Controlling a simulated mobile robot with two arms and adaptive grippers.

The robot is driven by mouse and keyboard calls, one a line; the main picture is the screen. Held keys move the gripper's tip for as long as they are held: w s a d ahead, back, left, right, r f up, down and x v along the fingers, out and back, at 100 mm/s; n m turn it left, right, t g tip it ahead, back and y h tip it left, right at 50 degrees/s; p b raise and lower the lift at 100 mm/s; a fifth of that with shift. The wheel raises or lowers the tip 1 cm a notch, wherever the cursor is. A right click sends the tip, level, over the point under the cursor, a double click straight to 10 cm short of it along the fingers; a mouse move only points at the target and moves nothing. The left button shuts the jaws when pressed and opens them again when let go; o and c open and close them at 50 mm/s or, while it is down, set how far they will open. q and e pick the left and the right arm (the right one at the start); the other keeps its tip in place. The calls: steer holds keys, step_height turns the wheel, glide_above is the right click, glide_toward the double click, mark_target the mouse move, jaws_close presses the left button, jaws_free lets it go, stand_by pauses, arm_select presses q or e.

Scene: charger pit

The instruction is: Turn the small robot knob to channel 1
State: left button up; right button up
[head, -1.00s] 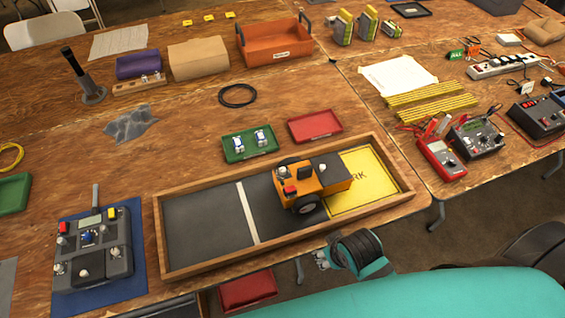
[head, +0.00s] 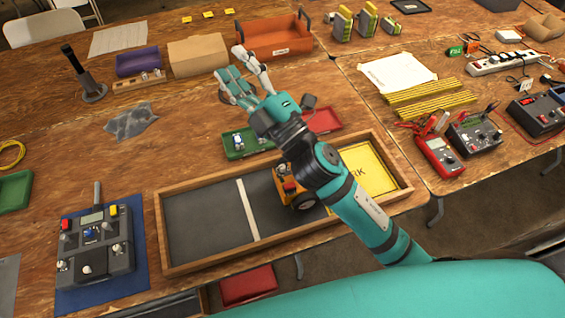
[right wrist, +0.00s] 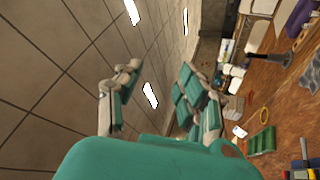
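The small orange robot (head: 285,180) stands in the wooden-framed pit, touching or near the yellow PARK area (head: 366,170). My right arm now covers most of it, and its knob is hidden. My right gripper (head: 238,70) is raised above the table behind the pit, fingers spread and empty, pointing to the far left. In the right wrist view the gripper (right wrist: 150,95) is open, with only ceiling and the distant table between and beyond its fingers. My left gripper is not in view.
The grey control box (head: 94,246) with a screen, buttons and levers lies on a blue mat at the left. Green tray (head: 235,156) and red tray (head: 326,121) sit behind the pit. The pit's left floor (head: 205,226) is clear.

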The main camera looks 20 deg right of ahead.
steer(key=s+a+r+n+g+y, duration=0.1)
steer(key=s+a+n+g+y, duration=0.2)
steer(key=a+n+g+y, duration=0.45)
steer(key=s+a+r+n+g+y, duration=0.2)
steer(key=a+n+g+y, duration=0.25)
steer(key=n, duration=0.65)
steer(key=n+g+h, duration=0.9)
steer(key=n+h, duration=0.5)
steer(key=h, duration=0.8)
glide_above(282, 166)
step_height(282, 166, down, 18)
step_height(282, 166, down, 17)
steer(key=p, duration=0.4)
steer(key=shift+f, duration=0.15)
